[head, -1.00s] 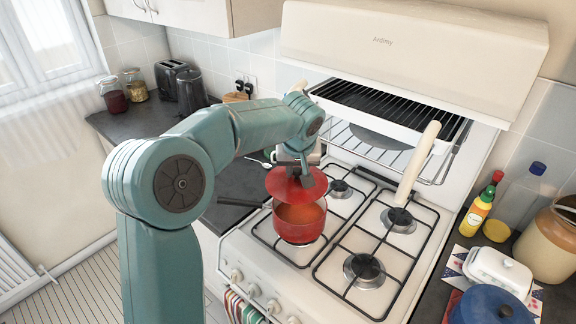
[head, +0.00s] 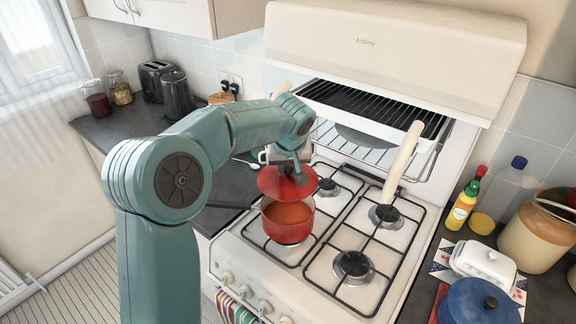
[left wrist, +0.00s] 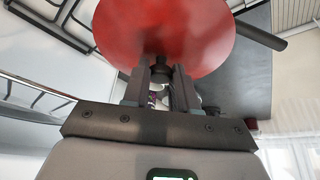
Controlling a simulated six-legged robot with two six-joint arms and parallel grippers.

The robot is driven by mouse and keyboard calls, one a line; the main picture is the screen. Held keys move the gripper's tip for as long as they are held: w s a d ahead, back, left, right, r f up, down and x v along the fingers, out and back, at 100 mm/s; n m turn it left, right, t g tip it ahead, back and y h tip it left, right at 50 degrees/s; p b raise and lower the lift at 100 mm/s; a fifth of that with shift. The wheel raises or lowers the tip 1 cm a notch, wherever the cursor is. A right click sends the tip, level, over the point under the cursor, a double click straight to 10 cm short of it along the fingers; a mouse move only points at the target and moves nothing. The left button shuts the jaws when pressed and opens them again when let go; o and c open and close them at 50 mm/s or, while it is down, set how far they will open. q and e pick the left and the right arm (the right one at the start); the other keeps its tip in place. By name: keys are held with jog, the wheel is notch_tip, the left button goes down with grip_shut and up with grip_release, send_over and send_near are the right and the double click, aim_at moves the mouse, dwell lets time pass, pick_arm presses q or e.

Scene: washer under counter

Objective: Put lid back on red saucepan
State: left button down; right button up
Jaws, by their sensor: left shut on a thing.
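The red saucepan (head: 287,226) stands on the front left burner of the white stove. Its dark handle (head: 228,205) points left, and orange-red contents show inside. My left gripper (head: 287,172) is shut on the dark knob of the red lid (head: 275,184). The lid is held above the pan's far side, apart from it, leaving much of the opening in sight. In the left wrist view the lid (left wrist: 190,30) fills the top, with its knob (left wrist: 161,72) between the two fingers. The pan's dark handle also shows there at the right. My right gripper is not in view.
The other burners (head: 352,265) are empty. A cream handle (head: 403,160) rises at the grill pan. Bottles (head: 463,207), a white butter dish (head: 484,262) and a blue pot (head: 478,303) stand on the right counter. A toaster and kettle (head: 176,95) stand back left.

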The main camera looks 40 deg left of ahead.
aim_at(288, 180)
pick_arm(q)
jog(key=shift+f+b, duration=0.4)
jog(key=shift+f, duration=0.4)
notch_tip(288, 180, down, 4)
jog(key=b, duration=0.3)
jog(key=shift+r, duration=0.15)
jog(key=shift+w+f+b, duration=0.1)
jog(key=shift+f+b, duration=0.3)
jog(key=shift+f, duration=0.1)
jog(key=shift+r, duration=0.1)
jog(key=shift+f+b, duration=0.25)
jog(key=shift+b, duration=0.6)
dwell(0.9)
jog(key=shift+c, duration=1.7)
grip_release()
